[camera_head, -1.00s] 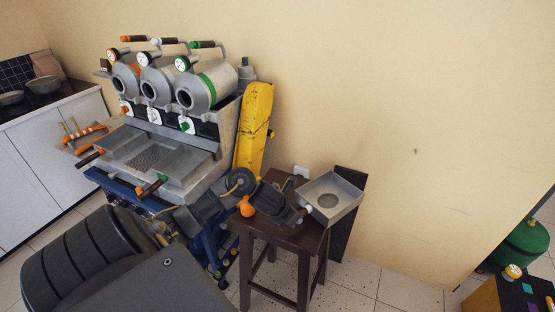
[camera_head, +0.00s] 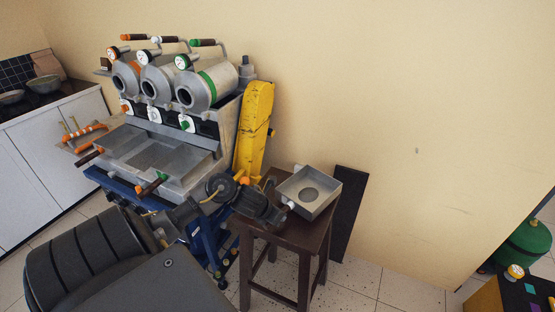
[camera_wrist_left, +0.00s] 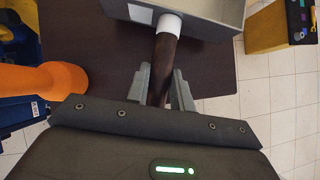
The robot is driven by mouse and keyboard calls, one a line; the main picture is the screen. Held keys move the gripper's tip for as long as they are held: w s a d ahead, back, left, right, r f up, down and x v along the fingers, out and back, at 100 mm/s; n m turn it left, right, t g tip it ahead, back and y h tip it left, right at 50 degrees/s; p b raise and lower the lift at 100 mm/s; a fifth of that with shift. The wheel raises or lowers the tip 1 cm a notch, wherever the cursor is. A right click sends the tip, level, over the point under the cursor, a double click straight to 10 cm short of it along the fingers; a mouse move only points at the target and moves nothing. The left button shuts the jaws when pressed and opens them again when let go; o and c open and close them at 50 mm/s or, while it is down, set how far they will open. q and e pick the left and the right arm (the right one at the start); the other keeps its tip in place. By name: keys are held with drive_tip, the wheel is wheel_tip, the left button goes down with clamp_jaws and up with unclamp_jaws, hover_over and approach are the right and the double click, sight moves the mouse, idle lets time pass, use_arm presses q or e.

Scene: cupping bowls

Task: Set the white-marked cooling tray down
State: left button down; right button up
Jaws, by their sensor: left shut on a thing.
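The white-marked cooling tray (camera_head: 325,203) is a square grey metal box with a round mesh floor and a dark handle with a white collar. It is over the dark wooden stool (camera_head: 305,236) near the wall. I cannot tell whether its base touches the stool top. My left gripper (camera_head: 285,212) is shut on the tray's handle. The left wrist view shows the dark handle (camera_wrist_left: 163,62) between the fingers (camera_wrist_left: 161,90), with the white collar beyond them and the tray wall (camera_wrist_left: 222,12) above. My right gripper is not in view.
The roaster (camera_head: 165,110) with several drums and two trays at its front stands left of the stool. An orange object (camera_wrist_left: 40,82) lies at the left in the wrist view. A dark panel (camera_head: 347,210) leans on the wall.

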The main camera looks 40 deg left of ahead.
use_arm(q)
drive_tip(key=shift+f, duration=0.1)
idle(0.3)
drive_tip(key=shift+f+b, duration=0.3)
drive_tip(key=shift+b, duration=0.2)
drive_tip(key=shift+f, duration=0.2)
drive_tip(key=shift+f+b, duration=0.5)
drive_tip(key=shift+b, duration=0.25)
drive_tip(key=c, duration=0.8)
unclamp_jaws()
drive_tip(key=shift+d, duration=0.1)
drive_tip(key=shift+s+r, duration=0.1)
